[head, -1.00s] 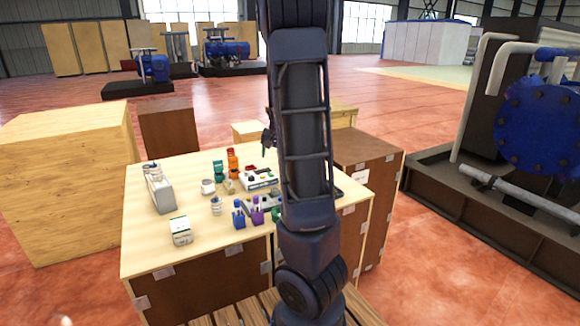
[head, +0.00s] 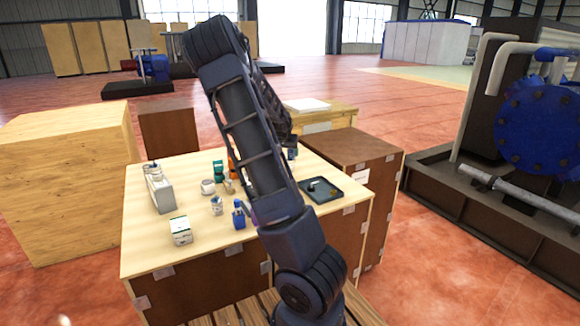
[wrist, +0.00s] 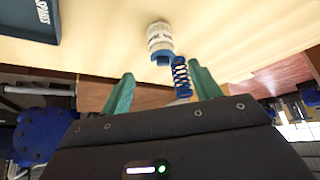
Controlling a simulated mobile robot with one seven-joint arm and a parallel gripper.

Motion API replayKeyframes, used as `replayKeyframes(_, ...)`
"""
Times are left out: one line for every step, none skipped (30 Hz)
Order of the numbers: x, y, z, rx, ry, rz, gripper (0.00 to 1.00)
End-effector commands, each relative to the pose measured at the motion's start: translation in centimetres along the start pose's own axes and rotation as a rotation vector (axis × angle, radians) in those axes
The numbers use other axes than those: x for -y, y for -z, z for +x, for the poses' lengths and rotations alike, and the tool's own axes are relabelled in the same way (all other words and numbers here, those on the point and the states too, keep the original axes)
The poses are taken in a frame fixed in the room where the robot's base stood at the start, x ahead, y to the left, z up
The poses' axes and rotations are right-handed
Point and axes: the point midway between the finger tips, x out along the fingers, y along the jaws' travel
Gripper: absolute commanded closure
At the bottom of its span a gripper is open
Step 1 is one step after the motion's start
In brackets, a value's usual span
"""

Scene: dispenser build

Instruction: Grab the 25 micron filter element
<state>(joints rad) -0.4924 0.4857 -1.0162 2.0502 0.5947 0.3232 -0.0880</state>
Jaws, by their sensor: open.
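In the wrist view a white cylinder (wrist: 160,40) with a printed band and a blue end stands out beyond my fingertips. Its print is too small to read, so I cannot tell if it is the 25 micron filter element. A blue coil spring (wrist: 181,77) shows close to the right-hand finger. My gripper (wrist: 160,68) has two green fingers spread apart, with nothing clamped between them. In the head view my arm hides part of the table. White cup-like cylinders (head: 208,187) and (head: 216,206) stand on the tabletop.
A dark tray (head: 335,189) with small parts lies at the table's right; a dark panel lettered SPARES (wrist: 35,18) shows in the wrist view. A white carton (head: 180,230), blue item (head: 239,215) and green bottle (head: 218,170) stand on the table (head: 140,250). Its front left is clear.

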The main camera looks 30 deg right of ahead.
Motion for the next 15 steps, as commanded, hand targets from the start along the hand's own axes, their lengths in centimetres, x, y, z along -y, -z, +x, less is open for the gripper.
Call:
replayKeyframes(-0.1, 0.0, 0.6, 0.001, -0.002, 0.001, 0.38)
replayKeyframes(-0.1, 0.0, 0.9, 0.001, -0.002, 0.002, 0.38)
replayKeyframes(-0.1, 0.0, 1.4, 0.001, -0.002, 0.002, 0.38)
replayKeyframes(-0.1, 0.0, 1.7, 0.001, -0.002, 0.001, 0.38)
replayKeyframes(-0.1, 0.0, 2.0, 0.001, -0.002, 0.001, 0.38)
replayKeyframes(-0.1, 0.0, 2.4, 0.001, -0.002, 0.001, 0.38)
replayKeyframes(-0.1, -0.1, 2.6, 0.002, -0.001, 0.000, 0.38)
replayKeyframes(-0.1, -0.1, 2.9, 0.002, -0.001, 0.000, 0.38)
replayKeyframes(-0.1, -0.1, 3.2, 0.002, -0.001, 0.001, 0.38)
replayKeyframes(-0.1, -0.1, 3.4, 0.002, -0.001, 0.002, 0.38)
replayKeyframes(-0.1, -0.1, 3.5, 0.001, -0.001, 0.001, 0.38)
replayKeyframes(0.0, -0.1, 3.7, 0.001, 0.000, 0.000, 0.38)
replayKeyframes(0.0, -0.1, 3.8, 0.001, 0.000, 0.000, 0.38)
replayKeyframes(0.0, -0.1, 3.8, 0.001, 0.000, -0.001, 0.38)
replayKeyframes(0.0, -0.1, 3.9, 0.001, 0.000, -0.001, 0.38)
